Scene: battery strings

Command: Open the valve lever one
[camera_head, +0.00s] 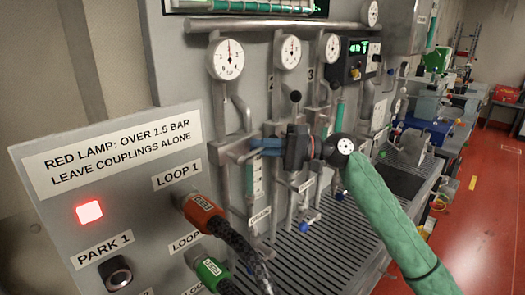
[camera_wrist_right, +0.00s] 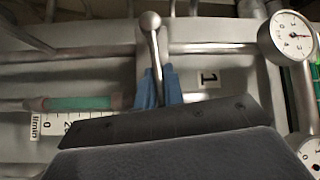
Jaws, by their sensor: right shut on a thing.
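My right gripper (camera_head: 263,146) reaches in from the right at the pipe panel, its blue fingertips at the leftmost pipe column. In the right wrist view the blue fingertips (camera_wrist_right: 158,90) are shut on the steel stem of valve lever one (camera_wrist_right: 153,45). Its rounded end sticks out beyond the fingers, towards the top of that picture. A turned label "1" (camera_wrist_right: 208,78) is beside it. In the head view, the gripper hides most of this lever, so its angle to the pipe is hard to tell there. My left gripper is not in view.
Gauges (camera_head: 229,59) line the panel top. A black-knobbed lever (camera_head: 295,97) stands on the neighbouring column. In front at left is a sign panel (camera_head: 40,150) with a lit red lamp (camera_head: 89,211), an orange coupling (camera_head: 203,212) and a green coupling (camera_head: 212,272). A slatted grate (camera_head: 325,245) lies below.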

